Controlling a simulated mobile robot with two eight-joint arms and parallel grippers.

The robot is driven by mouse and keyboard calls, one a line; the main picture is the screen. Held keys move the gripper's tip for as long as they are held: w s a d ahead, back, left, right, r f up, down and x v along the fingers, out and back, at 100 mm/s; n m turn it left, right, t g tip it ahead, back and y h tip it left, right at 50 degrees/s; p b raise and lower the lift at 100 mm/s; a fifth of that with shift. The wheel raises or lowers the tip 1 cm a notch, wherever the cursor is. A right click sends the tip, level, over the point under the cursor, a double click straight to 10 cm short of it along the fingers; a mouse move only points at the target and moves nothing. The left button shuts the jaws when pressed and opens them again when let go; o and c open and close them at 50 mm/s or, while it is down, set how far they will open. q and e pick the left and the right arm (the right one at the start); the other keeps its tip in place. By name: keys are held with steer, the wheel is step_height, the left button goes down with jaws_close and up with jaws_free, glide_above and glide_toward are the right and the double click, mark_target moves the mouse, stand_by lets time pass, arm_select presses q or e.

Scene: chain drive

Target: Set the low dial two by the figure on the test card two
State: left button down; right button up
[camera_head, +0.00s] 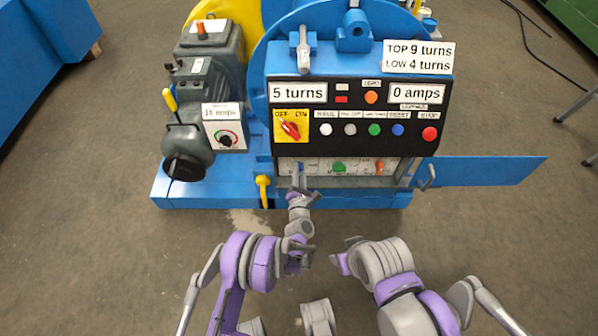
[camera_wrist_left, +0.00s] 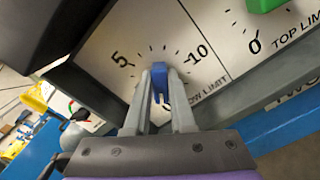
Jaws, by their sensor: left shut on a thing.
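The low dial is a blue knob (camera_wrist_left: 160,82) on a white plate (camera_wrist_left: 98,62) marked LOW LIMIT, with figures 5 and 10 showing. My left gripper (camera_wrist_left: 160,90) is shut on this knob, one finger on each side. The fingers and palm hide the lower scale, and I cannot tell the exact value it points to. In the head view the left gripper (camera_head: 299,188) is at the blue knob (camera_head: 298,169), at the lower left of the panel. The test card (camera_head: 418,57) reads TOP 9 turns, LOW 4 turns.
Beside the low dial sit a green knob (camera_head: 339,167) and an orange knob (camera_head: 379,166). Above are a red switch (camera_head: 290,129), several push buttons, and displays reading 5 turns (camera_head: 299,93) and 0 amps (camera_head: 416,93). An open blue flap (camera_head: 490,170) sticks out to the right.

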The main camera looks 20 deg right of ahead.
arm_select(q)
steer(key=m+b, duration=0.1)
steer(key=m, duration=0.2)
steer(key=shift+f+b, duration=0.1)
steer(key=shift+b, duration=0.25)
steer(key=m+b, duration=0.1)
steer(key=m, duration=0.3)
steer(key=shift+d+m, duration=0.1)
steer(key=shift+m, duration=0.3)
steer(key=m, duration=0.5)
steer(key=shift+f+m, duration=0.15)
steer(key=shift+m, duration=0.15)
steer(key=m, duration=0.4)
steer(key=shift+f+m, duration=0.15)
steer(key=shift+m, duration=0.25)
steer(key=c, duration=0.8)
jaws_free()
steer(key=shift+o, duration=0.2)
steer(key=shift+s, duration=0.1)
